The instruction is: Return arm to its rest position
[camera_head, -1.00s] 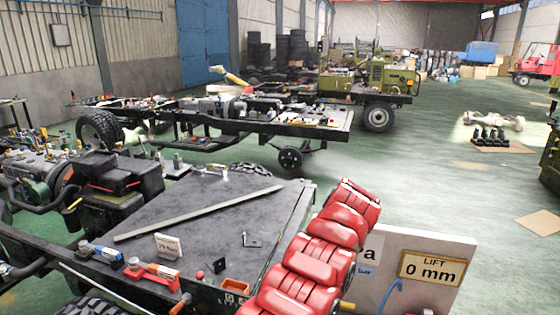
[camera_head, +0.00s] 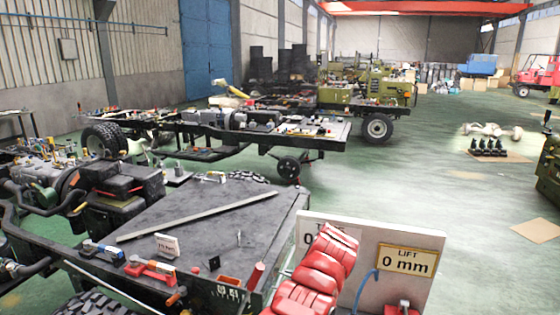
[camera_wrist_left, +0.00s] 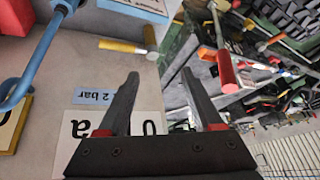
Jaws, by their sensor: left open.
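My left gripper (camera_wrist_left: 162,75) is open in the left wrist view, with two dark fingers apart and nothing held between them. A grey panel with a blue "2 bar" label (camera_wrist_left: 92,97) is close behind its left finger. A red segmented part (camera_head: 315,272), which looks like a link of my arm, rises from the bottom edge of the head view and partly covers the white sign panel (camera_head: 345,225). The left gripper's fingers cannot be made out in the head view. My right gripper is in neither view.
A dark flat chassis deck (camera_head: 200,225) with a long bar and small tools lies to the left. A red cylinder (camera_head: 255,275) stands by the deck's edge. Green floor (camera_head: 420,170) is open beyond the panel.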

